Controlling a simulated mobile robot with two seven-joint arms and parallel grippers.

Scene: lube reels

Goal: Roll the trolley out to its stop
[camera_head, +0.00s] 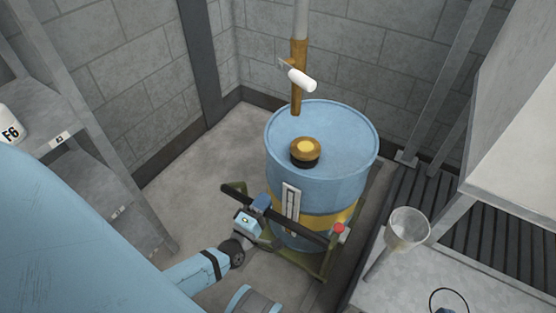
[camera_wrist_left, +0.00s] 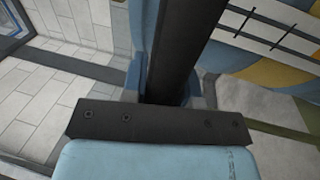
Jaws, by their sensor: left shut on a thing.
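The trolley (camera_head: 322,268) is a low green frame on the floor with a dark push bar across its near side. A blue drum (camera_head: 322,150) with a yellow band stands upright on it, with a brass and black cap (camera_head: 305,152) on its lid. My left gripper (camera_head: 260,208) is shut on the dark bar at the left part of the trolley's near side. In the left wrist view the dark bar (camera_wrist_left: 182,50) runs between the blue fingers, and the drum's blue and yellow side shows at upper right. My right gripper is not in view.
A brass and grey pipe (camera_head: 299,70) with a white handle hangs above the drum. Grey shelving (camera_head: 60,130) stands at left. A funnel (camera_head: 407,228) stands at right by a dark grating (camera_head: 440,205). Bare floor (camera_head: 195,165) lies left of the drum.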

